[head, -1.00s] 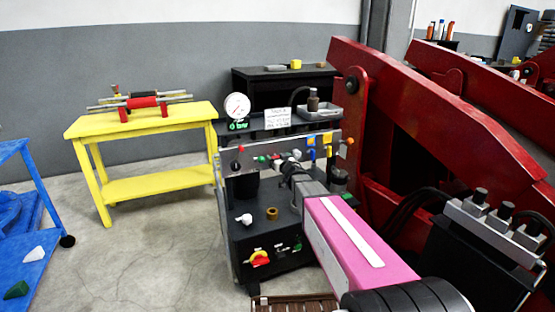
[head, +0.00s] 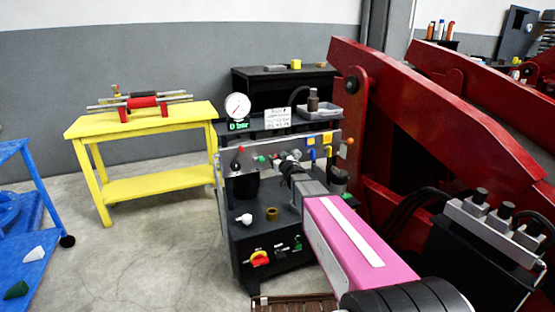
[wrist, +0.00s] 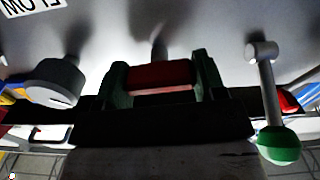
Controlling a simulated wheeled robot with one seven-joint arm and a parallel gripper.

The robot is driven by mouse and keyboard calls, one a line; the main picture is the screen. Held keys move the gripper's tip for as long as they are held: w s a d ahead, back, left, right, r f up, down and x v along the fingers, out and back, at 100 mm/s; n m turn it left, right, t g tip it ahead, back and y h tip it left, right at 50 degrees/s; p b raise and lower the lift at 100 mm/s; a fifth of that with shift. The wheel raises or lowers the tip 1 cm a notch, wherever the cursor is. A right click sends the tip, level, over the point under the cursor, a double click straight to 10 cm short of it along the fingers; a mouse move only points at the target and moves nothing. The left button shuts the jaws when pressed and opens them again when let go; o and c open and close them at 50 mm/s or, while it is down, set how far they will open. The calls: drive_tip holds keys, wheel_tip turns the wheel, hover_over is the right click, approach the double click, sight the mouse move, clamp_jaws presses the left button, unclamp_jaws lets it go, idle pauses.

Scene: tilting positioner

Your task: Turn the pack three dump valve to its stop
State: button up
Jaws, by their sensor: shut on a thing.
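My gripper (head: 287,167) reaches the front control panel of the dark cart in the head view, where my arm hides part of the panel. In the wrist view, the two dark green fingers of my gripper (wrist: 161,78) are shut on a red handle (wrist: 160,76) between them. A stem runs from behind the handle to the panel face. I cannot read a label marking it as the pack three dump valve. On the cart top stands a round white gauge (head: 237,106), with a green digital readout (head: 239,125) below that seems to show 0 bar.
In the wrist view, a grey knob (wrist: 57,83) sits left of my gripper and a lever with a green ball (wrist: 278,146) hangs close on the right. A red lift arm (head: 440,110) stands right of the cart. A yellow table (head: 140,122) is left, with clear floor between.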

drive_tip(key=n, duration=0.8)
drive_tip(key=shift+a+f+n, duration=0.1)
drive_tip(key=shift+n, duration=0.3)
drive_tip(key=n, duration=0.4)
drive_tip(key=shift+s+f+n, duration=0.1)
drive_tip(key=shift+f+n, duration=0.05)
drive_tip(key=shift+n, duration=1.85)
drive_tip(key=o, duration=0.9)
